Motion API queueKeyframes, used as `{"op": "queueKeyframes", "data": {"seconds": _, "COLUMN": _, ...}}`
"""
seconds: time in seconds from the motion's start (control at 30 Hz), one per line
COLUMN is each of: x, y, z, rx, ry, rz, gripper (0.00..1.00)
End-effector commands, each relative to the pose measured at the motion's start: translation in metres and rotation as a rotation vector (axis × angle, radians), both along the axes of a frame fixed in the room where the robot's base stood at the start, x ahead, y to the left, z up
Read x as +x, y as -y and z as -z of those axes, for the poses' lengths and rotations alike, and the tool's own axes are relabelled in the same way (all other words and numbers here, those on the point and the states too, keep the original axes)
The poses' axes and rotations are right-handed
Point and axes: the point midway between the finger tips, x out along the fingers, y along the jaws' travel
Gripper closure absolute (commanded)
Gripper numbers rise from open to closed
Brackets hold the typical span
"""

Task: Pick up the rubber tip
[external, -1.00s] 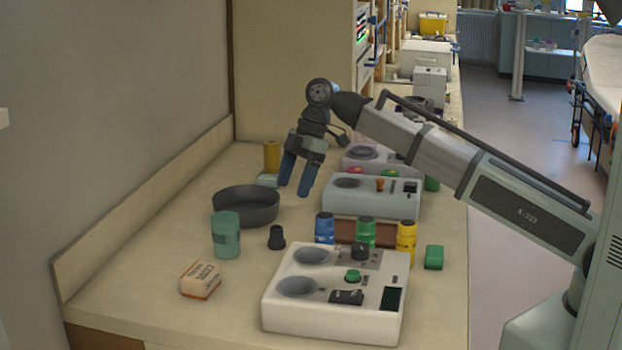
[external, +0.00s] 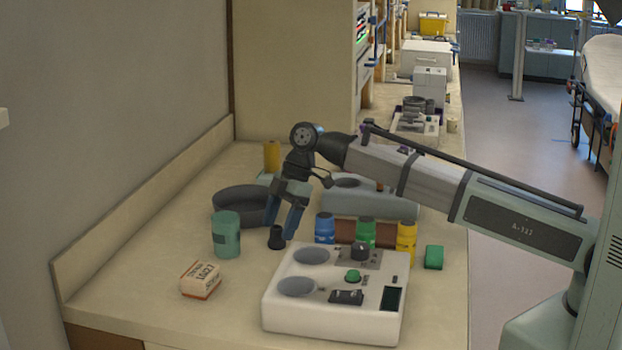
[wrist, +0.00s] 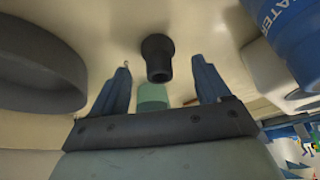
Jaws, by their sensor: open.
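The rubber tip (external: 277,238) is a small black flared piece standing upright on the counter, left of the white device. In the wrist view the rubber tip (wrist: 158,58) shows between and beyond my two blue fingers. My gripper (external: 281,228) is open, its fingers pointing down close above and around the tip in the external view. In the wrist view my gripper (wrist: 163,80) has a wide gap between its fingers and holds nothing. I cannot tell whether a finger touches the tip.
A dark round pan (external: 230,203) is behind left, a green cup (external: 226,236) is left, and a small box (external: 200,280) is front left. The white device (external: 330,318) is front right. Blue (external: 325,229), green (external: 365,232) and yellow (external: 406,240) bottles stand right.

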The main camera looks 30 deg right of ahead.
Motion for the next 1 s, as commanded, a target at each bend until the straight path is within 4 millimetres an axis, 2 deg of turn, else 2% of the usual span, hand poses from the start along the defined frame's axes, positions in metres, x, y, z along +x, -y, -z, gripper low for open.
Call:
{"op": "queueKeyframes", "data": {"seconds": 0.2, "x": 0.0, "y": -0.01, "z": 0.024, "rx": -0.001, "ry": -0.001, "rz": 0.0, "gripper": 0.24}}
{"op": "queueKeyframes", "data": {"seconds": 0.47, "x": 0.0, "y": -0.011, "z": 0.026, "rx": 0.0, "ry": 0.001, "rz": 0.001, "gripper": 0.24}}
{"op": "queueKeyframes", "data": {"seconds": 1.0, "x": 0.0, "y": -0.011, "z": 0.025, "rx": 0.0, "ry": 0.001, "rz": 0.0, "gripper": 0.76}}
